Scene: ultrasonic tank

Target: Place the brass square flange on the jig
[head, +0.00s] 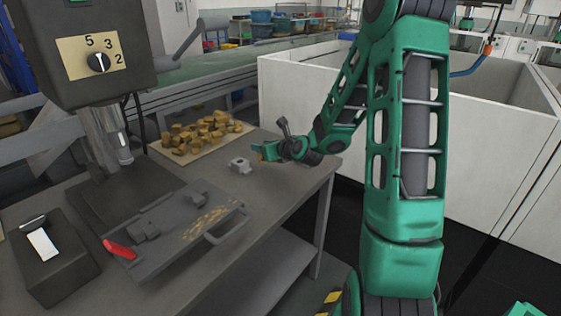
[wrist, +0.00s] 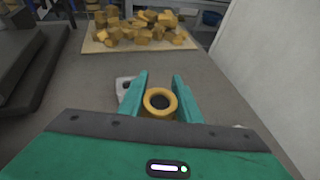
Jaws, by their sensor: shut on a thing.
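My gripper (head: 262,151) is over the grey bench, right of the drill press. In the wrist view its green fingers (wrist: 158,90) are shut on a brass flange (wrist: 160,102). The flange's round collar and dark hole face the camera; a square base cannot be made out. In the head view I cannot make the flange out clearly. A grey plate (head: 225,226) with a red handle, two raised grey blocks and brass chips lies under the drill press; it looks like the jig. A small grey block with a hole (head: 240,166) stands just left of my gripper; it also shows in the wrist view (wrist: 122,84).
A pale tray (head: 166,154) of several brass pieces (head: 205,131) lies at the bench's back. The drill press (head: 100,60) rises at the left, with a black box (head: 60,262) in front. White panels (head: 320,100) stand beyond the bench's right edge.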

